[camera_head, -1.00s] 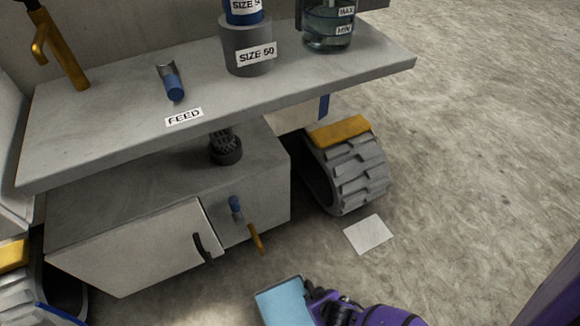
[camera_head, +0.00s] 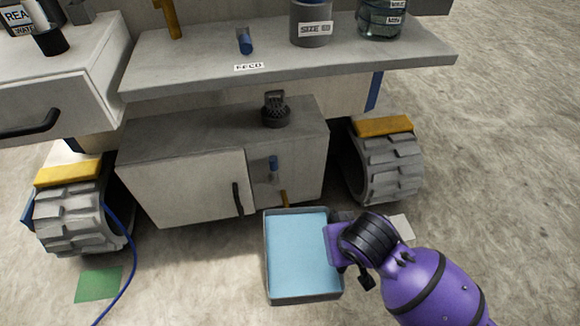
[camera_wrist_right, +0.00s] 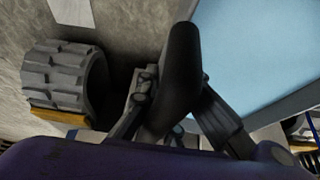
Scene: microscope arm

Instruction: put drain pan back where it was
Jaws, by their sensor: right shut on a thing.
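The drain pan (camera_head: 268,262) is a grey rectangular tray with a light blue inside. In the head view it is level, in front of the low cabinet; I cannot tell its exact height above the floor. My right gripper (camera_head: 338,240) is shut on the pan's right wall. In the right wrist view the gripper's dark fingers (camera_wrist_right: 188,95) lie at the pan's edge, and the blue inside (camera_wrist_right: 265,50) fills the upper right. A white floor patch (camera_head: 402,228) is partly hidden behind my right arm. A green floor patch (camera_head: 98,285) lies at the left. My left gripper is out of view.
Tracked wheels (camera_head: 385,160) stand on both sides. A blue hose (camera_head: 128,240) hangs at left. The shelf (camera_head: 200,65) overhangs above.

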